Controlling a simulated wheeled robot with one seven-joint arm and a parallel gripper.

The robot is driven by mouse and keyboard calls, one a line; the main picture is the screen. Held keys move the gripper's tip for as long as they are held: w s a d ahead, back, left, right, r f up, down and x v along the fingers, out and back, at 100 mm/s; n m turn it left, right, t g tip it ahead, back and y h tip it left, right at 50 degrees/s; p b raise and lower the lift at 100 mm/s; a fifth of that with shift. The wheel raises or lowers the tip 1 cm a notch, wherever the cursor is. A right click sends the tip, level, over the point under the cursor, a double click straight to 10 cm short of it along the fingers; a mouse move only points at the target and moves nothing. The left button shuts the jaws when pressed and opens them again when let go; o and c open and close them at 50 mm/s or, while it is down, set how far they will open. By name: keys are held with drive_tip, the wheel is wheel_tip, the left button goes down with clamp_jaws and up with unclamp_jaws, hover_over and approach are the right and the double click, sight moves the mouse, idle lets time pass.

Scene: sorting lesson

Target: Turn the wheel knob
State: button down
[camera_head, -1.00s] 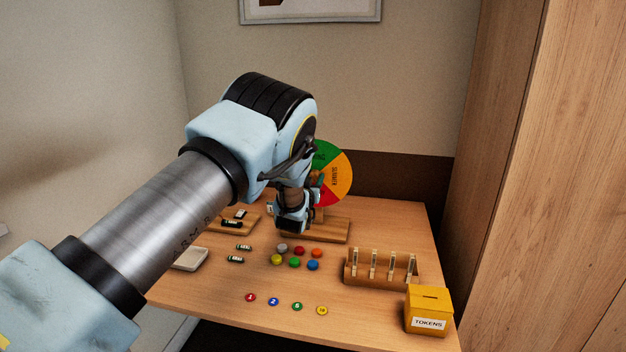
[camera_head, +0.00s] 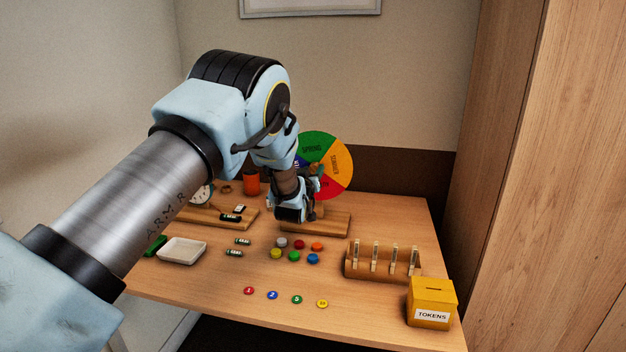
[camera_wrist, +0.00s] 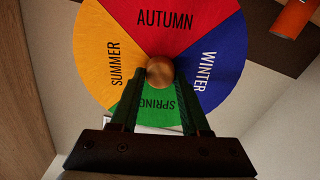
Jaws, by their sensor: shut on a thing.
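The season wheel (camera_head: 338,172) stands upright on a wooden base (camera_head: 330,226) at the back of the table. It has green, orange, red and blue parts with season names. In the wrist view the wheel (camera_wrist: 205,25) fills the upper middle, with a round brown knob (camera_wrist: 159,72) at its centre. My gripper (camera_wrist: 160,100) points at the knob, its two dark fingers reaching it from below in that view. The gripper is shut on the knob. In the head view my gripper (camera_head: 305,190) is in front of the wheel, and my wrist hides the knob and the wheel's left part.
Several coloured tokens (camera_head: 294,257) and numbered discs (camera_head: 272,295) lie in front. A wooden rack (camera_head: 382,268) and a yellow token box (camera_head: 432,303) stand at right. A white tray (camera_head: 182,250), a clock and an orange cup (camera_head: 252,183) are at left.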

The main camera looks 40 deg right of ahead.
drive_tip(key=n+b, duration=0.2)
drive_tip(key=b, duration=0.1)
drive_tip(key=n+b, duration=0.2)
drive_tip(key=b, duration=0.1)
drive_tip(key=shift+w+a+f+n+b, duration=0.1)
drive_tip(key=shift+w+f+n+b, duration=0.05)
drive_tip(key=shift+f+n+b, duration=0.2)
drive_tip(key=n+b, duration=0.3)
drive_tip(key=b, duration=0.2)
drive_tip(key=shift+n, duration=0.35)
drive_tip(key=n+b, duration=0.4)
drive_tip(key=b, duration=0.1)
drive_tip(key=shift+b, duration=0.35)
drive_tip(key=n+b, duration=0.4)
drive_tip(key=shift+f, duration=0.1)
drive_tip(key=n+b, duration=0.4)
drive_tip(key=b, duration=0.1)
drive_tip(key=shift+f+n+b, duration=0.1)
drive_tip(key=shift+n+b, duration=0.2)
drive_tip(key=n+b, duration=1.2)
drive_tip(key=shift+r+n+b, duration=0.2)
drive_tip(key=shift+n+b, duration=0.1)
drive_tip(key=shift+b, duration=0.05)
